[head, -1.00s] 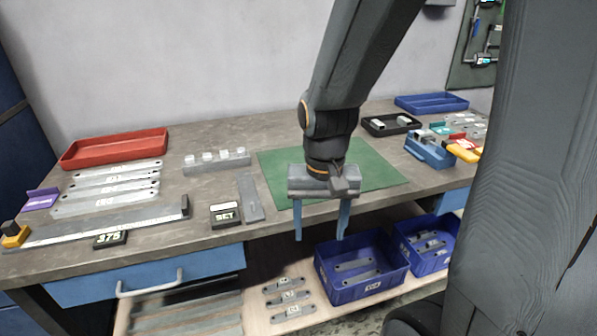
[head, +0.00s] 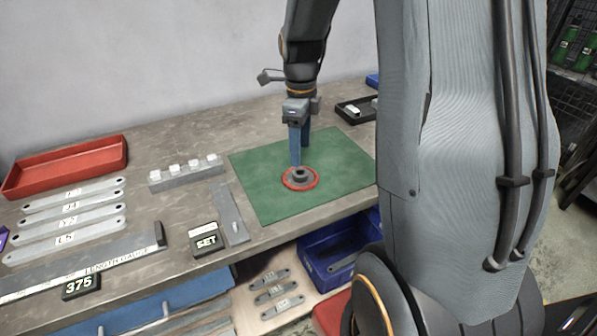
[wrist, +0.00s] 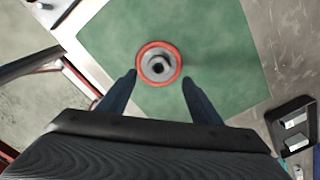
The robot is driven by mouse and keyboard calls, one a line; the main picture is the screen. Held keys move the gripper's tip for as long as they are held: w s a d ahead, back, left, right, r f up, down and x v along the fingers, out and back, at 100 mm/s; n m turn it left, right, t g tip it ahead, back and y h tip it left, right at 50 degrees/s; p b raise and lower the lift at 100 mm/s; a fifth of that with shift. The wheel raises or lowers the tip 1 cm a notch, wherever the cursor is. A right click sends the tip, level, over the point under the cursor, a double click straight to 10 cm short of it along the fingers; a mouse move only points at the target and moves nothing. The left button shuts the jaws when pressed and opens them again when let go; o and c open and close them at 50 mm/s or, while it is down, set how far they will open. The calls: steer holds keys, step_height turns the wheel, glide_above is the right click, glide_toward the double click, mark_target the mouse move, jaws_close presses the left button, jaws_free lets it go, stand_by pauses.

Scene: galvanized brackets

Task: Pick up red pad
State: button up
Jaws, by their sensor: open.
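The red pad (head: 300,188) is a round red disc with a grey hub on top. It lies flat on the green mat (head: 258,187) on the workbench. In the wrist view the pad (wrist: 160,85) shows as a red ring around the grey hub, just beyond and between my fingertips. My gripper (head: 300,156) points down over the mat, close behind and above the pad. In the wrist view its two blue fingers (wrist: 159,78) are apart with nothing between them. Whether a finger touches the pad cannot be told.
A grey block with white pegs (head: 187,173), a flat grey bar (head: 231,213) and a SET block (head: 204,238) stand left of the mat. A red tray (head: 66,168) is far left, a black tray (head: 354,110) behind right. The mat around the pad is clear.

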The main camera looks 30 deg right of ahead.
mark_target(300, 172)
steer(key=shift+a+f+p, duration=0.2)
steer(key=shift+f+p, duration=0.1)
steer(key=shift+f, duration=0.95)
steer(key=shift+s+d+f+p, duration=0.1)
steer(key=shift+f+p, duration=0.6)
steer(key=shift+f, duration=1.6)
steer(key=c, duration=1.2)
steer(key=shift+r+b, duration=1.05)
steer(key=shift+r, duration=4)
